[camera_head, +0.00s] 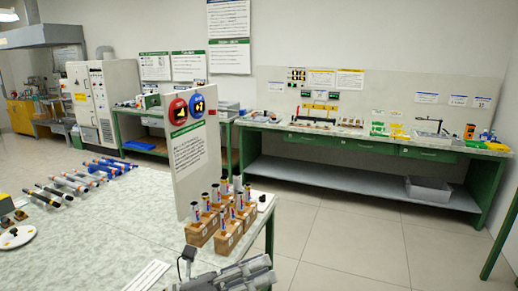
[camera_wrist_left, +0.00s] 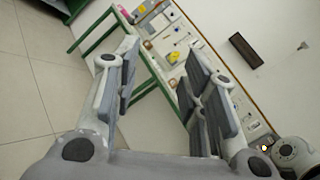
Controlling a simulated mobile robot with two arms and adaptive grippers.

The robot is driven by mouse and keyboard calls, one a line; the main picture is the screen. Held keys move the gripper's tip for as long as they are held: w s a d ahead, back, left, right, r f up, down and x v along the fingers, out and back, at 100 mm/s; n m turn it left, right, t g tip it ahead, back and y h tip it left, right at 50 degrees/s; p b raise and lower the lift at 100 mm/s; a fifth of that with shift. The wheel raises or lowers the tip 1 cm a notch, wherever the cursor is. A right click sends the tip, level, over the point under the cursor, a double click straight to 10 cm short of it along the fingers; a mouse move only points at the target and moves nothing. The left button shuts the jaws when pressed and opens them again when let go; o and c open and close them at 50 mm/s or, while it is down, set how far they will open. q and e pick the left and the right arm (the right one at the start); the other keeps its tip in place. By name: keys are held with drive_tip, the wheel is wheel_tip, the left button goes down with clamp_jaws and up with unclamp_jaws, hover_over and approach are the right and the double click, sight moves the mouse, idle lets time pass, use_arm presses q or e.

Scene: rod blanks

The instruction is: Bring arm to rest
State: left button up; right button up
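My left gripper (camera_head: 238,274) shows at the bottom of the head view, low beside the near edge of the table and in front of the wooden blocks. In the left wrist view my left gripper (camera_wrist_left: 155,85) has its two fingers wide apart with nothing between them. The wrist view looks tilted past the fingers to the floor and a green-framed bench. My right gripper is in neither view.
Wooden blocks (camera_head: 228,238) holding upright rods stand at the table's (camera_head: 100,230) right edge, beside a white sign panel (camera_head: 192,150). Several rod blanks (camera_head: 72,183) lie to the left. A green bench (camera_head: 375,147) stands along the back wall, with open floor (camera_head: 350,235) before it.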

use_arm(q)
drive_tip(key=w+a+n+t+y, duration=0.4)
drive_tip(key=a+n+t+y, duration=0.7)
drive_tip(key=n, duration=0.9)
drive_tip(key=s+a+f+n+g+y, duration=0.2)
drive_tip(key=a+f+n+y, duration=0.2)
drive_tip(key=f+n, duration=0.3)
drive_tip(key=s+a+f+n+g+y, duration=0.1)
drive_tip(key=s+a+f+n+y, duration=0.25)
drive_tip(key=f+n, duration=0.3)
drive_tip(key=s+a+f+n+g, duration=0.1)
drive_tip(key=s+f+n+g, duration=0.2)
drive_tip(key=s+f+g, duration=0.6)
drive_tip(key=s+a+f+n+g, duration=0.1)
drive_tip(key=s+f+n+g, duration=0.2)
drive_tip(key=s+f, duration=0.9)
drive_tip(key=f, duration=1)
drive_tip(key=s+f, duration=0.3)
drive_tip(key=f, duration=0.9)
drive_tip(key=s+a+f+g, duration=0.2)
drive_tip(key=s+f, duration=1.2)
drive_tip(key=s, duration=0.2)
drive_tip(key=shift+a+f, duration=0.25)
